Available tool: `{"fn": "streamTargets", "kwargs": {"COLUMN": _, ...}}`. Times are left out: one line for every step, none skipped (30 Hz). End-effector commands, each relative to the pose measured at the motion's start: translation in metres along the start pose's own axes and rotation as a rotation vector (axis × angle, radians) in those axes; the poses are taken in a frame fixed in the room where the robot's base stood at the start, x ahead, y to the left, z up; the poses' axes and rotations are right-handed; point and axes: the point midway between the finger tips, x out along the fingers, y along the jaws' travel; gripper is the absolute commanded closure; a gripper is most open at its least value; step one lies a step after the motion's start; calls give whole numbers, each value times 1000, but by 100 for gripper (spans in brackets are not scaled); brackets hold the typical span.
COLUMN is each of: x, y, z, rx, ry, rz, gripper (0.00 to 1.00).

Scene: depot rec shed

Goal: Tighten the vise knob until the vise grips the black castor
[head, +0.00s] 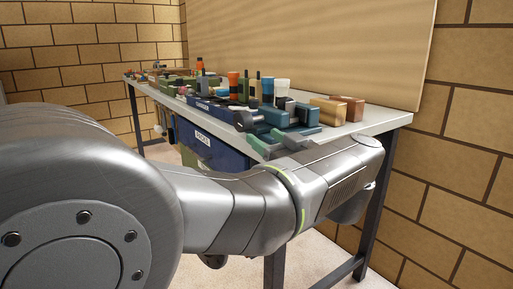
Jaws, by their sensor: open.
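A teal-blue vise (272,115) stands on the workbench near its front right part. A round black knob (244,121) sits at its left end. A dark piece (290,106) shows by the vise jaws; it may be the black castor, but it is small and partly hidden. I cannot tell whether the jaws touch it. My gripper (277,144) reaches over the bench's front edge, just in front of the vise and right of the knob. Its green fingers are apart, with nothing visible between them. My arm hides its base.
The workbench (376,122) is crowded along its left and middle with tools, bottles and small bins. Two wooden blocks (339,108) stand right of the vise. A board (320,45) and brick wall stand behind.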

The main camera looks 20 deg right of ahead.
Motion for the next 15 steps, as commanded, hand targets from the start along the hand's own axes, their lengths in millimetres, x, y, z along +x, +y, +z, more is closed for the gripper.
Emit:
{"fn": "streamTargets", "kwargs": {"x": -8, "y": 1, "z": -1, "rx": 0, "ry": 0, "rz": 5, "gripper": 50}}
{"fn": "streamTargets", "kwargs": {"x": -13, "y": 2, "z": -1, "rx": 0, "ry": -1, "rz": 6, "gripper": 50}}
{"fn": "streamTargets", "kwargs": {"x": -19, "y": 1, "z": -1, "rx": 1, "ry": 0, "rz": 5, "gripper": 50}}
{"fn": "streamTargets", "kwargs": {"x": -23, "y": 1, "z": -1, "rx": 0, "ry": 0, "rz": 5, "gripper": 50}}
{"fn": "streamTargets", "kwargs": {"x": -27, "y": 1, "z": -1, "rx": 0, "ry": 0, "rz": 4, "gripper": 50}}
{"fn": "streamTargets", "kwargs": {"x": -32, "y": 1, "z": -1, "rx": 0, "ry": 0, "rz": 5, "gripper": 50}}
{"fn": "streamTargets", "kwargs": {"x": -35, "y": 1, "z": -1, "rx": 0, "ry": 0, "rz": 4, "gripper": 50}}
{"fn": "streamTargets", "kwargs": {"x": -38, "y": 1, "z": -1, "rx": 0, "ry": -1, "rz": 5, "gripper": 50}}
{"fn": "streamTargets", "kwargs": {"x": -42, "y": 1, "z": 0, "rx": 0, "ry": -1, "rz": 3, "gripper": 50}}
{"fn": "streamTargets", "kwargs": {"x": -44, "y": 1, "z": 0, "rx": 0, "ry": -1, "rz": 3, "gripper": 50}}
{"fn": "streamTargets", "kwargs": {"x": -47, "y": 1, "z": 0, "rx": 0, "ry": -1, "rz": 4, "gripper": 50}}
{"fn": "streamTargets", "kwargs": {"x": -49, "y": 1, "z": 0, "rx": 0, "ry": -1, "rz": 2, "gripper": 50}}
{"fn": "streamTargets", "kwargs": {"x": -51, "y": 0, "z": 0, "rx": 0, "ry": -1, "rz": 1, "gripper": 50}}
{"fn": "streamTargets", "kwargs": {"x": -52, "y": 0, "z": 0, "rx": 0, "ry": -1, "rz": 1, "gripper": 50}}
{"fn": "streamTargets", "kwargs": {"x": -53, "y": 0, "z": 0, "rx": 0, "ry": -1, "rz": 1, "gripper": 50}}
